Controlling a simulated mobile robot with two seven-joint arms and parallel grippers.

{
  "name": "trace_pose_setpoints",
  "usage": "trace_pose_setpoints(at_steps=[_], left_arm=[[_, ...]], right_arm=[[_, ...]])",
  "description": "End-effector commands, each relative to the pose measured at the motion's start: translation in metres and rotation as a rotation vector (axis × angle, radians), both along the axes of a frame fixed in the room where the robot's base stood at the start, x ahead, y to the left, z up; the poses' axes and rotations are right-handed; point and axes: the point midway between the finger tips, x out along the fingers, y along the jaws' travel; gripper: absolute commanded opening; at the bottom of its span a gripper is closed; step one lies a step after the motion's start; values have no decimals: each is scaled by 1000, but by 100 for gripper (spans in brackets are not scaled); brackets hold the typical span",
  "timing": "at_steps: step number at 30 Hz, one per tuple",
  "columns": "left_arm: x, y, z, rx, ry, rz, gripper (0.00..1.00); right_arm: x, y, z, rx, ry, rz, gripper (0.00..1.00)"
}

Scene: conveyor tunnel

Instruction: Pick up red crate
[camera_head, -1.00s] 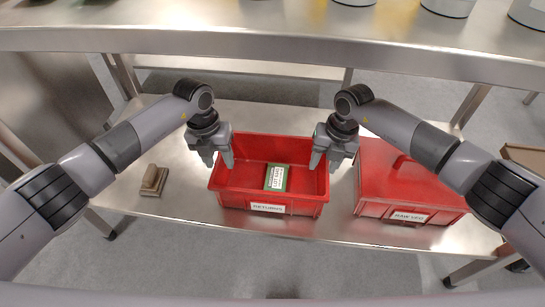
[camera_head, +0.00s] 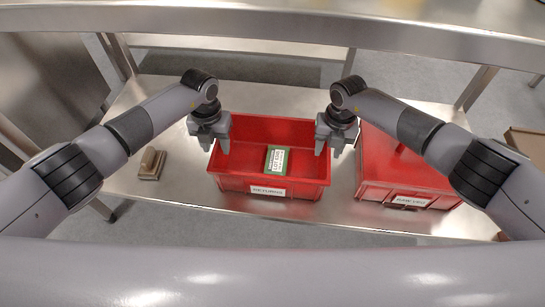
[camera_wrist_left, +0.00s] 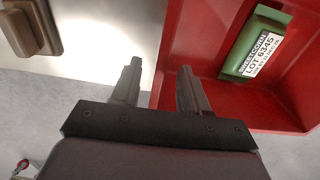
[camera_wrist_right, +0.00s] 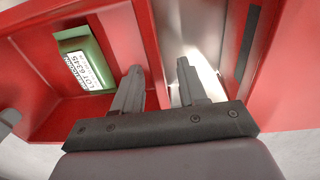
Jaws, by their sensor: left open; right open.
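An open red crate (camera_head: 270,190) labelled "RETURNS" stands on the lower metal shelf. A green block (camera_head: 277,159) with a white "LOT 6345" label lies inside it. My left gripper (camera_head: 213,147) is open at the crate's left wall; in the left wrist view its fingers (camera_wrist_left: 158,80) stand either side of the rim line, one over the shelf and one over the crate. My right gripper (camera_head: 330,150) is open at the right wall; in the right wrist view its fingers (camera_wrist_right: 158,82) straddle the wall's top. I cannot tell whether either touches the wall.
A brown block (camera_head: 151,164) sits on the shelf (camera_head: 125,182) at left. An upper metal shelf (camera_head: 280,27) spans the back. A brown box edge (camera_head: 525,143) shows far right.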

Motion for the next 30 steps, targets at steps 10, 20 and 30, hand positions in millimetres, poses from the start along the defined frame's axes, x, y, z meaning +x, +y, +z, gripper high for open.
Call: trace_pose_setpoints(at_steps=[10, 20, 30], left_arm=[[0, 0, -26, -1, 0, 0, 44], [0, 0, -28, -1, 0, -1, 44], [0, 0, -28, -1, 0, -1, 0]], right_arm=[[0, 2, -26, 0, 1, 1, 42], [0, 1, -28, 0, 0, 1, 42], [0, 2, -28, 0, 0, 1, 0]])
